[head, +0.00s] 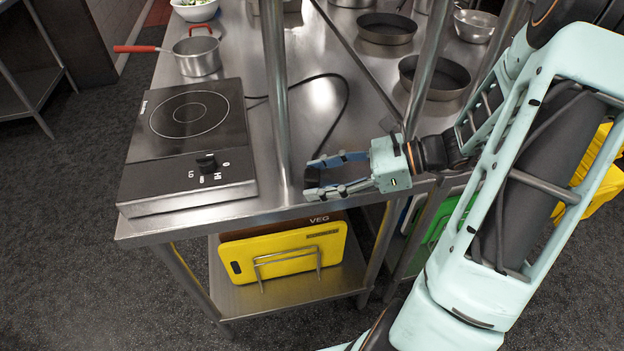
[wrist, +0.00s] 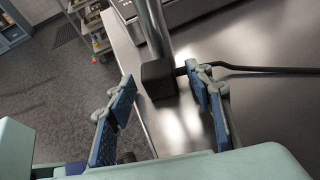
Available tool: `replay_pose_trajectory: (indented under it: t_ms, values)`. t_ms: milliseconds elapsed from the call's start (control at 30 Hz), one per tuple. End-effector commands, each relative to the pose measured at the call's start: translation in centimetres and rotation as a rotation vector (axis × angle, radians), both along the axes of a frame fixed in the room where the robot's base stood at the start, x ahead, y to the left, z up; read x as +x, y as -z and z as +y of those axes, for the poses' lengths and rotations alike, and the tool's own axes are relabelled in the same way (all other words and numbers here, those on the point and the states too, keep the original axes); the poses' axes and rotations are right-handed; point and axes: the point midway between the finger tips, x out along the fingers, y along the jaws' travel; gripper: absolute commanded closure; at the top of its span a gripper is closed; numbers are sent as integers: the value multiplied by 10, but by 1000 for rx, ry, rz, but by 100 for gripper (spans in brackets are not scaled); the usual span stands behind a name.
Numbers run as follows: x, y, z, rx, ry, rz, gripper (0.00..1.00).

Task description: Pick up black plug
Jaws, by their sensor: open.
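The black plug (wrist: 158,80) is a dark block with a black cord (wrist: 265,70) running off to the right in the wrist view. It lies on the steel table close to the metal post (wrist: 152,30). In the head view the plug (head: 312,178) shows as a dark patch between the fingertips, partly hidden. My gripper (head: 309,177) is open near the table's front edge, its fingers pointing left. In the wrist view my gripper (wrist: 160,78) has one finger on each side of the plug, the right one nearer it. I cannot tell whether either finger touches it.
An induction cooktop (head: 186,145) sits on the steel table (head: 345,150) to the left. A red-handled pot (head: 197,55) stands behind it. Dark pans (head: 435,77) are at the back right. Metal posts rise from the table.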

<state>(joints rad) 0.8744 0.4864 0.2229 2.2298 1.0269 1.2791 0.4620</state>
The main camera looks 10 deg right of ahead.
Motion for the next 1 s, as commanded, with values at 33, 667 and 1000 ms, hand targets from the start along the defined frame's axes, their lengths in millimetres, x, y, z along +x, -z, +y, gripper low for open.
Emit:
replay_pose_trajectory:
  t_ms: [33,667,1000]
  values:
    - [0,1,2,0,-1,0,52]
    - [0,1,2,0,0,1,100]
    - [1,-12,1,-1,0,-1,100]
